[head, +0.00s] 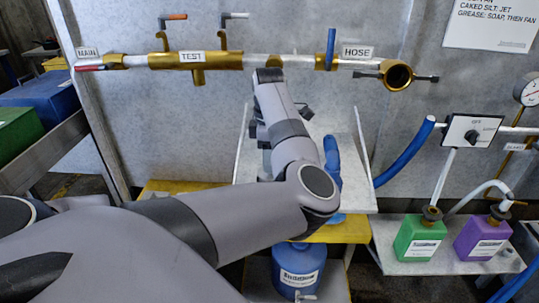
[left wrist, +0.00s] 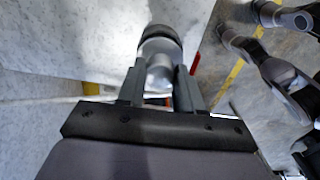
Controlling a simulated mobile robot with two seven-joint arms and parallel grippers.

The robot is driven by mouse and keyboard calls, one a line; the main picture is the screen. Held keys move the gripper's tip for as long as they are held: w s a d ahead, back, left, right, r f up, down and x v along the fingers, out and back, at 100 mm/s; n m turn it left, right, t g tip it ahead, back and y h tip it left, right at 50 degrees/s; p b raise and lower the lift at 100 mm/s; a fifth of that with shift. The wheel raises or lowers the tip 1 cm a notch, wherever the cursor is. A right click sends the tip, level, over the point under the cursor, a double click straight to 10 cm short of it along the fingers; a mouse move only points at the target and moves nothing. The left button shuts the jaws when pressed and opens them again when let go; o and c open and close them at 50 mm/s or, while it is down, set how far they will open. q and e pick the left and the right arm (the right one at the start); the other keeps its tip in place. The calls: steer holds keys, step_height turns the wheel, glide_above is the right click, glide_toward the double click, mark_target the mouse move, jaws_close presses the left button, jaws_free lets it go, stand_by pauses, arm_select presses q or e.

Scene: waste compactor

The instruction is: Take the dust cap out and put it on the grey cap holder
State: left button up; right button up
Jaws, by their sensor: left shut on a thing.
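My left gripper (left wrist: 160,88) is shut on a light grey, round piece with a dark band (left wrist: 160,50), which I take to be the dust cap. The cap sits between the two fingertips in the left wrist view. In the head view my left arm rises past the white panel, with its far end just under the brass pipe; its fingers and the cap cannot be made out there. The brass port (head: 398,75) at the HOSE end shows a dark, open mouth. I cannot pick out the grey cap holder. My right gripper cannot be made out.
The pipe (head: 264,61) with TEST fitting (head: 192,59) and lever handles runs along the wall. A blue item (head: 333,160) stands behind my arm. A blue drum (head: 298,270) sits below. Green (head: 420,240) and purple (head: 482,238) containers stand on the right shelf.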

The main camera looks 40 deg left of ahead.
arm_select(q)
steer(key=shift+f, duration=0.85)
stand_by(0.3)
steer(key=o, duration=1.4)
steer(key=shift+r, duration=3.5)
steer(key=shift+s, duration=0.15)
